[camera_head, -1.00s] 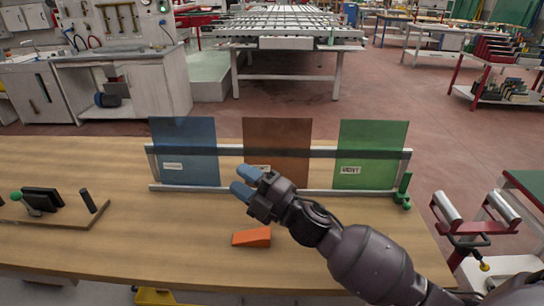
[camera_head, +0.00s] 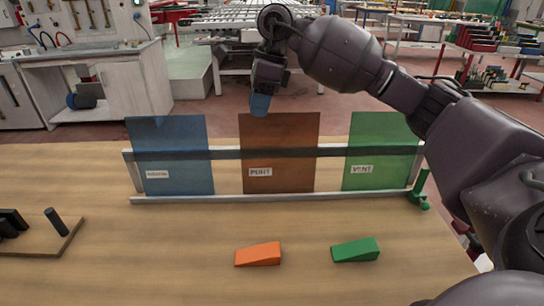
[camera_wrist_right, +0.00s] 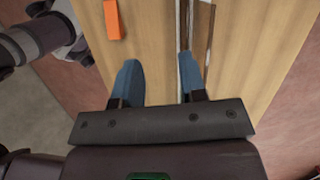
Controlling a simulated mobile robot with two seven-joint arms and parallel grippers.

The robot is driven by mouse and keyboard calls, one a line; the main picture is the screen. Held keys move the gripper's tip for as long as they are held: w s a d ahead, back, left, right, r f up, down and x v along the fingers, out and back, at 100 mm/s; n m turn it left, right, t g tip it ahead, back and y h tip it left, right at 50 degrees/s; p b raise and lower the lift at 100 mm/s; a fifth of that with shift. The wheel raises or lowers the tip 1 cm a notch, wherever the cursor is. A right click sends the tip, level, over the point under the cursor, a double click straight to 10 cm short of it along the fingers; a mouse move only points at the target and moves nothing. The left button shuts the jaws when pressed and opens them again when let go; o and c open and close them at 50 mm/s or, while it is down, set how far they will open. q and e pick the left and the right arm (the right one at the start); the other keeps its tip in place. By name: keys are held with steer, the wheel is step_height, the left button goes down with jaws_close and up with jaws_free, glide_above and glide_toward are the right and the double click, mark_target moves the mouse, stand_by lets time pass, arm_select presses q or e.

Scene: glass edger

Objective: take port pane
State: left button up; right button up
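The brown pane (camera_head: 280,165), labelled PORT, stands upright in the middle of a rack (camera_head: 226,198) on the wooden table. A blue pane (camera_head: 180,165) stands to its left and a green pane (camera_head: 378,160), labelled VENT, to its right. My right gripper (camera_head: 260,104) points down just above the brown pane's top left part. In the right wrist view its two blue fingers (camera_wrist_right: 160,85) are apart, with no held object visible between them. A thin brown edge, probably the pane's, shows beyond the right finger; contact cannot be told. My left gripper is not seen.
An orange wedge (camera_head: 258,254) and a green wedge (camera_head: 355,249) lie on the table in front of the rack. A wooden base with dark posts (camera_head: 57,222) is at the left. A green post (camera_head: 420,188) stands at the rack's right end. The table's front middle is otherwise clear.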

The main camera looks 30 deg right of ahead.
steer(key=w+d+r+h, duration=0.1)
steer(key=d+r+h, duration=0.2)
steer(key=d+r, duration=0.25)
steer(key=b, duration=0.1)
glide_above(280, 117)
steer(key=shift+m, duration=0.3)
step_height(280, 117, down, 5)
steer(key=shift+d+f, duration=0.1)
steer(key=shift+w+f+b, duration=0.1)
steer(key=shift+f+b, duration=0.2)
steer(key=shift+f, duration=2.7)
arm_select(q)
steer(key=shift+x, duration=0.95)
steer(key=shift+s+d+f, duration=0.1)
arm_select(e)
jaws_close()
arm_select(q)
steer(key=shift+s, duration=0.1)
